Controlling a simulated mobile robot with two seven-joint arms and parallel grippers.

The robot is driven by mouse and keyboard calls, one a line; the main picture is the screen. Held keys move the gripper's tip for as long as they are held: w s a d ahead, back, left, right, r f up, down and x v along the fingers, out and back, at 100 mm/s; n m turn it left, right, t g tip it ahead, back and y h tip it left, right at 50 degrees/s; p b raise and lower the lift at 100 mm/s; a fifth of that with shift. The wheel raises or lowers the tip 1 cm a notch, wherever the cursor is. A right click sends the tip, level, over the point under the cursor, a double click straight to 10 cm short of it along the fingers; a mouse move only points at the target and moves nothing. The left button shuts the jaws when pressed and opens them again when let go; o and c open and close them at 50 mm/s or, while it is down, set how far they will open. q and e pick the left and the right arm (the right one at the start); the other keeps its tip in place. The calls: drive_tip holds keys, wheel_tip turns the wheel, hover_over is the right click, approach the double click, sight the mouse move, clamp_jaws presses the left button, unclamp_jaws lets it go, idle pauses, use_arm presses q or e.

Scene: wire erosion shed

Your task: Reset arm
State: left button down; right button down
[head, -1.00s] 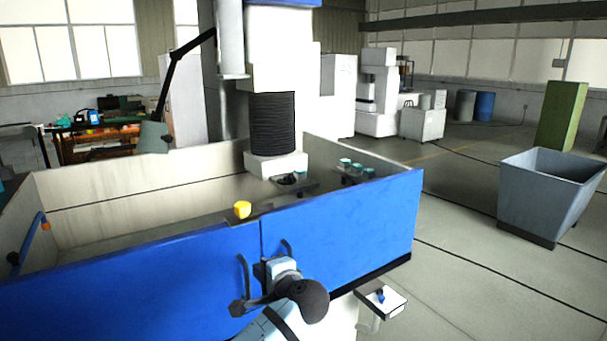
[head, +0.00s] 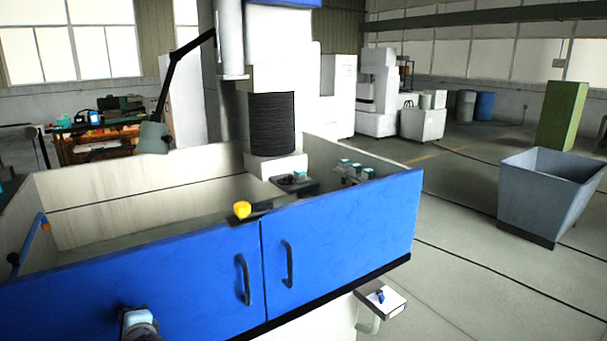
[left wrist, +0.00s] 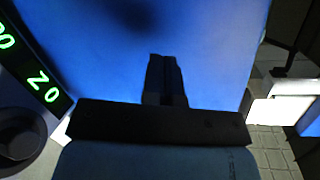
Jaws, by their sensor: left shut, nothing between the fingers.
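My left gripper (head: 138,320) shows at the bottom left of the head view, in front of the blue front of the machine tank (head: 345,232). In the left wrist view my left gripper (left wrist: 165,72) has its dark fingers together with nothing between them. A blue surface fills most of the view beyond the fingers. I cannot tell whether they touch it. The two dark door handles (head: 289,264) on the tank front are uncovered and apart from the gripper. My right gripper is in neither view.
A yellow knob (head: 242,210) sits at the tank's front rim. A small white box (head: 382,298) juts out below the front's right end. A dark panel with green digits (left wrist: 40,85) is at the left in the wrist view. A grey bin (head: 548,195) stands right on open floor.

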use_arm(q)
drive_tip(key=s+d+f+h, duration=0.1)
drive_tip(key=s+f+h, duration=0.1)
drive_tip(key=s+f, duration=0.2)
drive_tip(key=s+d+f+h, duration=0.1)
drive_tip(key=s+f+h, duration=0.2)
drive_tip(key=f, duration=0.3)
drive_tip(key=s+d+f+g+h, duration=0.1)
drive_tip(key=s+d+f+h, duration=0.1)
drive_tip(key=s+f, duration=0.3)
drive_tip(key=shift+s+f, duration=0.2)
drive_tip(key=shift+s, duration=0.3)
drive_tip(key=s+d+f+n+h, duration=0.2)
drive_tip(key=s+d+n+h, duration=0.15)
drive_tip(key=s, duration=0.75)
drive_tip(key=s+d+f+n+h, duration=0.2)
drive_tip(key=s+h, duration=0.2)
drive_tip(key=s, duration=0.6)
drive_tip(key=w+d+r+n+p, duration=0.1)
drive_tip(key=d+n, duration=0.4)
drive_tip(key=d, duration=0.7)
drive_tip(key=shift+d+r+t+p, duration=0.15)
drive_tip(key=shift+r+t+p, duration=0.25)
drive_tip(key=shift+r, duration=0.3)
